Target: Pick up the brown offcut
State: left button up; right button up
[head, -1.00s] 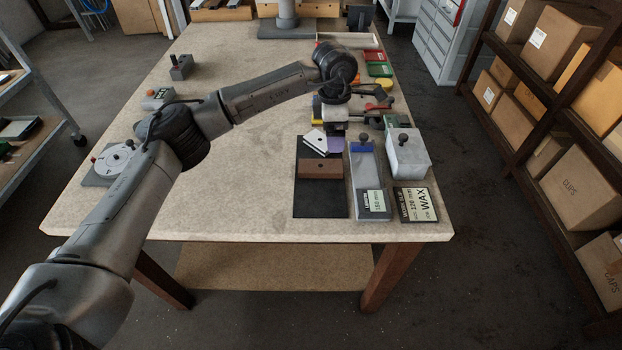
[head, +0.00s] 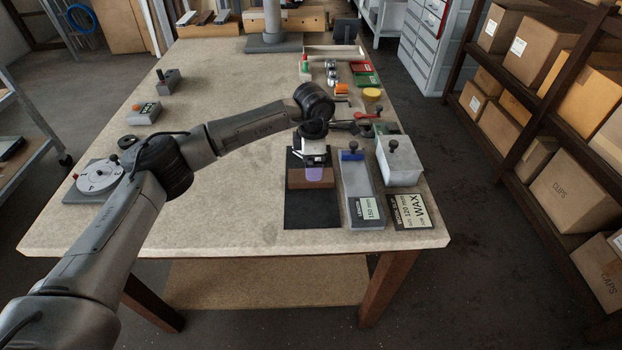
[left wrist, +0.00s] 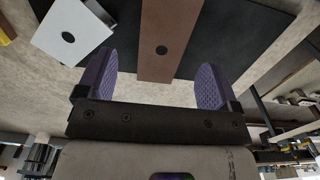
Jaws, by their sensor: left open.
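The brown offcut (head: 296,180) is a flat brown block with a dark hole, lying on a black mat (head: 312,213) on the bench. My left gripper (head: 314,172) is over it from behind and hides part of it. In the left wrist view the gripper (left wrist: 151,83) is open, with its purple ribbed fingers apart. The brown offcut (left wrist: 172,35) shows beyond and between those fingers, with its near end close to the gap. I cannot tell whether a finger touches it. My right gripper is not in view.
Right of the mat are a grey tray with a blue part (head: 352,156) and a lidded grey box (head: 399,160).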

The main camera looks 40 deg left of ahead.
aim_at(297, 178)
pick_arm(q)
notch_tip(297, 178, down, 5)
jog(key=shift+s+d+r+b, duration=0.1)
jog(key=shift+s+b, duration=0.05)
jog(key=shift+b, duration=0.7)
jog(key=shift+c, duration=0.4)
jog(key=c, duration=0.9)
jog(key=shift+c, duration=0.2)
